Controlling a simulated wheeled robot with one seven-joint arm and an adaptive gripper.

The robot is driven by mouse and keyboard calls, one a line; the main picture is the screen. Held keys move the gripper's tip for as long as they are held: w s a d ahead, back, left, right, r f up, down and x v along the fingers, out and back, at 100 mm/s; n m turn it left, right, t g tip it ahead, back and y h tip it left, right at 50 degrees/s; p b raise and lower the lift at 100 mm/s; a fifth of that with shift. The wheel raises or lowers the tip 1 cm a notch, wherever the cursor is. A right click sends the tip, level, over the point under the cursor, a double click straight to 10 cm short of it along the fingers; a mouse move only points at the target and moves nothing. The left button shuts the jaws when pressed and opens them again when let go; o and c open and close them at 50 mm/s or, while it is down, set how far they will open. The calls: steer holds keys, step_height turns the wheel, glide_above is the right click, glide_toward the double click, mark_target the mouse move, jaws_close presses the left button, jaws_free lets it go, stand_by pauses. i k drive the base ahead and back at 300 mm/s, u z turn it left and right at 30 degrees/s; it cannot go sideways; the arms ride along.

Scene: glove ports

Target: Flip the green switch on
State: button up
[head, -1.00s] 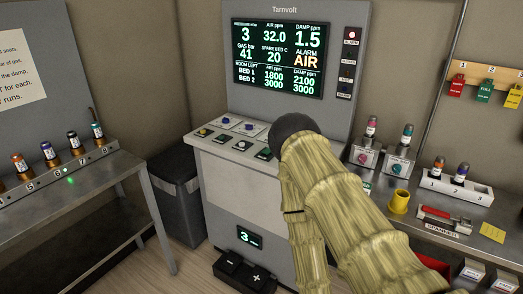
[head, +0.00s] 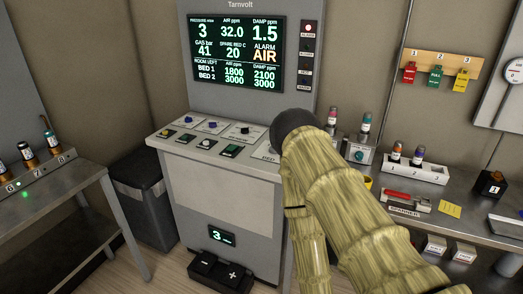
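The grey console, labelled Tarnvolt, has a sloping panel (head: 215,143) with several small controls. Two of them look green: one green control (head: 186,139) left of a pale round button (head: 206,143), and another green control (head: 230,151) to its right. They are too small to tell which is a switch or whether either is on. My arm, in a tan ribbed sleeve with a dark rounded end, rises from the lower right and covers the panel's right end. My gripper's fingers do not show.
A lit screen (head: 237,54) stands above the panel. A pedal unit (head: 220,273) is at the console's foot. A dark bin (head: 142,200) and a metal bench (head: 60,200) are on the left. A bench with bottles, a spanner (head: 405,201) and hanging tags (head: 435,77) is on the right.

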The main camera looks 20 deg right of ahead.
mark_target(233, 147)
steer(key=u, duration=0.2)
steer(key=k, duration=1.3)
steer(key=z, duration=0.5)
steer(key=i, duration=1.75)
steer(key=u, duration=0.65)
